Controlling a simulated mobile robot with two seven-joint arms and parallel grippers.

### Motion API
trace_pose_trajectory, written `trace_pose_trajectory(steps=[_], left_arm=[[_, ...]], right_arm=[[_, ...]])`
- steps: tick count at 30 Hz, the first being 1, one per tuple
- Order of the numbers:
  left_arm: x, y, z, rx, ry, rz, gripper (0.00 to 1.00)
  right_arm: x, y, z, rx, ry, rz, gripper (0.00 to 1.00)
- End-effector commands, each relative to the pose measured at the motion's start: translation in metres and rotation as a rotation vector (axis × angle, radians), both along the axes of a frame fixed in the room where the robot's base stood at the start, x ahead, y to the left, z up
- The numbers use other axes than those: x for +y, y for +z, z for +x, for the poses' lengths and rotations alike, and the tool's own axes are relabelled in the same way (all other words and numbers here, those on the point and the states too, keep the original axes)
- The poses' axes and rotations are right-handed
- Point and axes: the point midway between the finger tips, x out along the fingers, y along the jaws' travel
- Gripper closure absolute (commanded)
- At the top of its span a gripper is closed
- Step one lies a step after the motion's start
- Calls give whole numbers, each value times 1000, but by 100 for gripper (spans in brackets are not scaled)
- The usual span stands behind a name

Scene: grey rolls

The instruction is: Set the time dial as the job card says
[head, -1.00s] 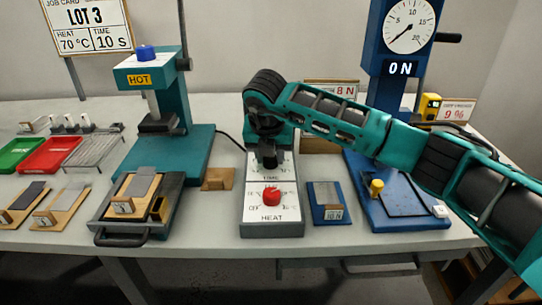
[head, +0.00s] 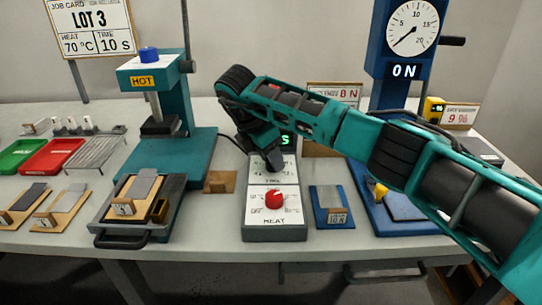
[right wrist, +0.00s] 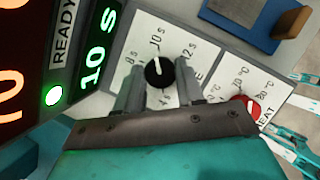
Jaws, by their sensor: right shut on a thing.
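The job card (head: 92,28) at the back left reads LOT 3, heat 70 °C, time 10 S. The time dial (right wrist: 159,74) is a black knob with a white pointer in the right wrist view, and the pointer is at the 10 s mark. The green display (right wrist: 97,50) beside it reads 10 s. My right gripper (right wrist: 160,82) is shut on the time dial, one finger at each side; in the head view the gripper (head: 272,160) hides the dial. The red heat knob (head: 274,199) is nearer the front of the control box (head: 253,225). My left gripper is out of view.
A teal press (head: 165,100) marked HOT stands to the left, with a loaded black tray (head: 103,215) before it. A blue pull tester (head: 405,95) reading 0 N stands to the right. A blue plate (head: 322,205) lies close beside the control box. A green light (right wrist: 54,96) marked READY is lit.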

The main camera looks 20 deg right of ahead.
Motion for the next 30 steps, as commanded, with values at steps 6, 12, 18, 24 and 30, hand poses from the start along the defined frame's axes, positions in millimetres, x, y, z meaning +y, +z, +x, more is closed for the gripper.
trace_pose_trajectory(steps=[6, 12, 18, 24, 30], left_arm=[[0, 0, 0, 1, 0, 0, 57], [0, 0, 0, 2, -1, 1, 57], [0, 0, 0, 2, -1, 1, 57], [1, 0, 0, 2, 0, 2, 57], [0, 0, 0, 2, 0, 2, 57]], right_arm=[[1, 1, 1, 0, -82, 1, 93], [0, 1, 1, 0, -114, 2, 93], [0, 0, 1, 0, -118, 2, 93], [0, 0, 1, 0, -117, 2, 93], [0, 0, 1, 0, -117, 2, 43]])
